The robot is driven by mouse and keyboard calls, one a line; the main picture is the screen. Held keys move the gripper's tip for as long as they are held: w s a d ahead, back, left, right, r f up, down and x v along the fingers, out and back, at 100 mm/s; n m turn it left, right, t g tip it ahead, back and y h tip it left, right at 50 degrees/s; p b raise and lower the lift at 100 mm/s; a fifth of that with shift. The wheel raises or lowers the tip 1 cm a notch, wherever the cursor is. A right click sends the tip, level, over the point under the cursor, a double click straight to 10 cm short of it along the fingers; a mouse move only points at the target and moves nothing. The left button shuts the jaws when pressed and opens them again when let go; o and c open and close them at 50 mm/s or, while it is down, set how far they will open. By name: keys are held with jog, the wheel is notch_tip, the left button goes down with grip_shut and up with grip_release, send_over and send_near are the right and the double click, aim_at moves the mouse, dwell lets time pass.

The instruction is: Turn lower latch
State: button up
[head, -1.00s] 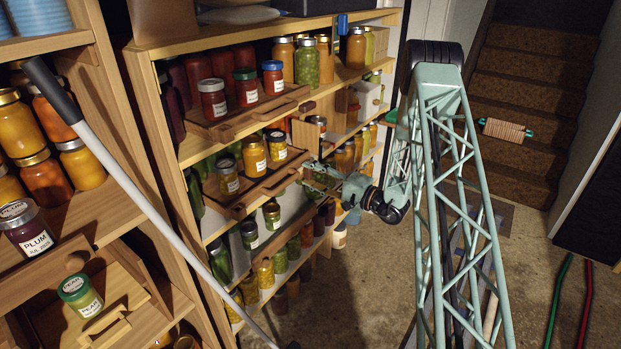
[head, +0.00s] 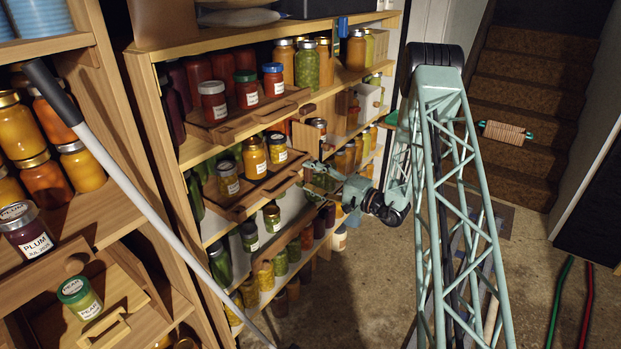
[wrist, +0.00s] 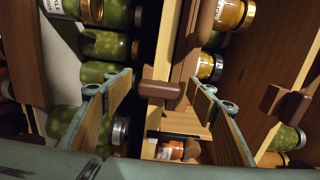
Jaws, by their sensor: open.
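The lower latch (wrist: 162,89) is a brown block on a wooden shelf edge, near the middle of the sideways wrist view. My gripper (wrist: 162,82) is open, with one finger on each side of the latch. I cannot tell whether either finger touches it. In the head view my gripper (head: 312,168) is at the right end of the lower pull-out tray (head: 240,208), and the latch is hard to make out there. A second brown latch, the upper one (wrist: 287,103), is at the right in the wrist view. It also shows on the shelf edge above in the head view (head: 308,108).
Jars stand on the trays and shelves around my gripper, including green jars (wrist: 108,45) and yellow jars (head: 254,158). A grey pole (head: 150,205) slants across the left front. Open floor (head: 385,275) lies right of the shelves.

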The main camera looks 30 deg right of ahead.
jog(key=v, duration=1.2)
dwell(0.6)
